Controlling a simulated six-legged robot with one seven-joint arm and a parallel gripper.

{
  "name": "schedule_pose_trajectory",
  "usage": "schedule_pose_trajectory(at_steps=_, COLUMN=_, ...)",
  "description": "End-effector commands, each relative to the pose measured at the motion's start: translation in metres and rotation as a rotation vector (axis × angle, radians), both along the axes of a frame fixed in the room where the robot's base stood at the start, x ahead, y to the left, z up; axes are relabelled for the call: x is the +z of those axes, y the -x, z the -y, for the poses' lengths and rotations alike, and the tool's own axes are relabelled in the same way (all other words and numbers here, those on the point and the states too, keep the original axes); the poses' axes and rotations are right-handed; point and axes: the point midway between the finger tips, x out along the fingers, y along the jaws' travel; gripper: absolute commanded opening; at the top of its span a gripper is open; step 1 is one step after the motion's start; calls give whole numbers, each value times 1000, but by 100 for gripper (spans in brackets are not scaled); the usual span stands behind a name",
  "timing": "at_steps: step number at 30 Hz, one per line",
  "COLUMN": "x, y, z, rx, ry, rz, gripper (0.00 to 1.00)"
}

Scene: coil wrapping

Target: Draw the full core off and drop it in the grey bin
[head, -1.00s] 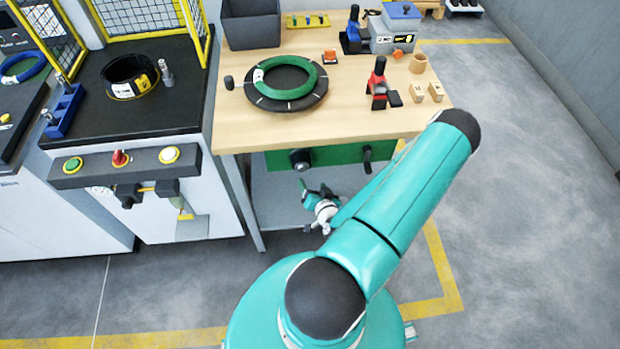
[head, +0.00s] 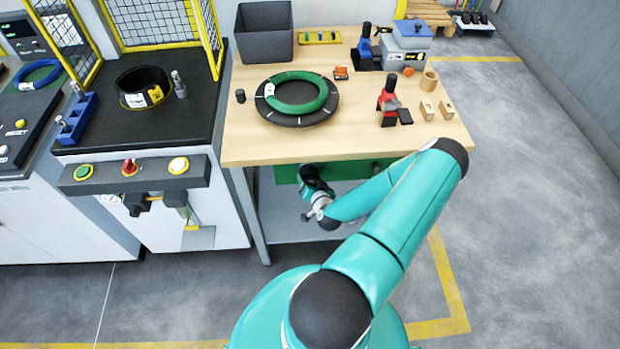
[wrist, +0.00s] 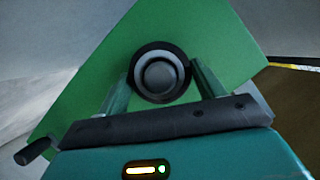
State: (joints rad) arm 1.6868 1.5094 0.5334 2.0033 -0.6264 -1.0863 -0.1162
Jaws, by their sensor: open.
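The round end of what looks like the core (wrist: 158,76), dark with a grey centre, faces me on a green panel in the wrist view. The panel (head: 286,173) is under the table top. My gripper (wrist: 163,72) is open, with one finger on each side of the round end; I cannot tell if they touch it. In the head view my gripper (head: 312,180) is in front of the panel and hides the round end. The grey bin (head: 265,47) stands at the back left of the table; its visible inside looks empty.
The wooden table (head: 340,142) overhangs the panel. A black crank handle (wrist: 36,150) sticks out at the panel's lower left in the wrist view. A green coil (head: 297,105) lies on a black disc on the table.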

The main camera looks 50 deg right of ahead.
Motion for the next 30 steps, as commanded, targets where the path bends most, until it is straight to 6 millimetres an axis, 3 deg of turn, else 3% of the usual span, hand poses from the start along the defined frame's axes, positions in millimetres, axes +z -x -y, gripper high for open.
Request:
schedule_pose_trajectory(at_steps=6, x=-6, y=-14, z=10, rx=-1, ry=-1, rz=0, gripper=68)
schedule_pose_trajectory(at_steps=14, x=-6, y=-14, z=11, rx=-1, ry=0, rz=-1, gripper=68)
schedule_pose_trajectory(at_steps=21, x=-6, y=-14, z=11, rx=0, ry=0, rz=0, gripper=21)
schedule_pose_trajectory(at_steps=22, x=-6, y=-14, z=11, rx=0, ry=0, rz=0, gripper=20)
schedule_pose_trajectory(at_steps=23, x=-6, y=-14, z=11, rx=0, ry=0, rz=0, gripper=38)
schedule_pose_trajectory(at_steps=27, x=-5, y=-14, z=11, rx=0, ry=0, rz=0, gripper=15)
schedule_pose_trajectory(at_steps=30, x=-6, y=-14, z=10, rx=0, ry=0, rz=0, gripper=15)
